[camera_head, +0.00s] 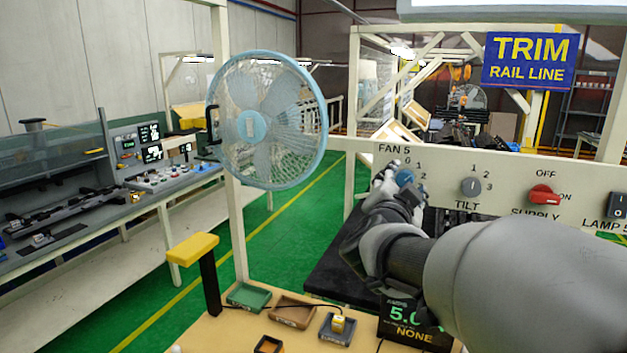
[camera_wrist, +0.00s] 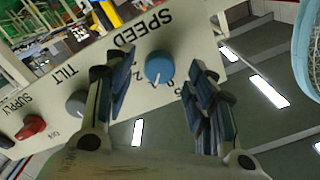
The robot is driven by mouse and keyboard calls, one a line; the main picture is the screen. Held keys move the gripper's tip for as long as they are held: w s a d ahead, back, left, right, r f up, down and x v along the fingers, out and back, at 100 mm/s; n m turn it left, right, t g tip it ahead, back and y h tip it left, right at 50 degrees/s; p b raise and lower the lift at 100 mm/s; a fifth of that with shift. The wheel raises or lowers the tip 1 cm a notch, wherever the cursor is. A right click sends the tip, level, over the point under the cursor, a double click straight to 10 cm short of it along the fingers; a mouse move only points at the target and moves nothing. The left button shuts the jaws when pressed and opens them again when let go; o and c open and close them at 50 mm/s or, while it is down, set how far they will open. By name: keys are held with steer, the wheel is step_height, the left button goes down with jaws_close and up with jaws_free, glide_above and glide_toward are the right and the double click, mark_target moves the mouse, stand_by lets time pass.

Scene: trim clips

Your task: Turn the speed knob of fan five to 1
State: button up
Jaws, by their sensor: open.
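The blue speed knob (camera_head: 404,177) is on the cream panel (camera_head: 500,170) under the label FAN 5, with 0, 1 and 2 around it. In the wrist view, the knob (camera_wrist: 159,66) sits under the upside-down word SPEED. A light mark shows on its lower side, but I cannot tell which number it meets. My gripper (camera_wrist: 160,88) is open, with one finger on each side of the knob and a visible gap to both. In the head view, my gripper (camera_head: 388,184) partly covers the knob's left side. The light-blue fan (camera_head: 265,120) stands to the left.
On the same panel are a grey TILT knob (camera_head: 471,186), a red SUPPLY knob (camera_head: 544,195) and a black lamp switch (camera_head: 618,205). A yellow-topped post (camera_head: 192,249) and small trays (camera_head: 293,311) stand on the table below. A black display (camera_head: 410,320) is under my arm.

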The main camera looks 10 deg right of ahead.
steer(key=v, duration=1)
steer(key=shift+s+a, duration=0.25)
steer(key=shift+s, duration=0.1)
steer(key=s+a+f+n+g+y+b, duration=0.1)
steer(key=s+a+f+n+y+b, duration=0.2)
steer(key=a+f+n+y, duration=0.35)
steer(key=s+a+f+n+g+y+b, duration=0.1)
steer(key=s+a+f+n+y+b, duration=0.15)
steer(key=a+f+n+y, duration=0.4)
steer(key=s+d+f+n+g+h+b, duration=0.1)
steer(key=s+f+g, duration=0.7)
steer(key=s+f, duration=0.8)
steer(key=s+d+h+b, duration=0.1)
steer(key=s+d+h, duration=0.1)
steer(key=shift+d+n, duration=0.25)
steer(key=shift+n, duration=0.15)
steer(key=shift+f, duration=0.1)
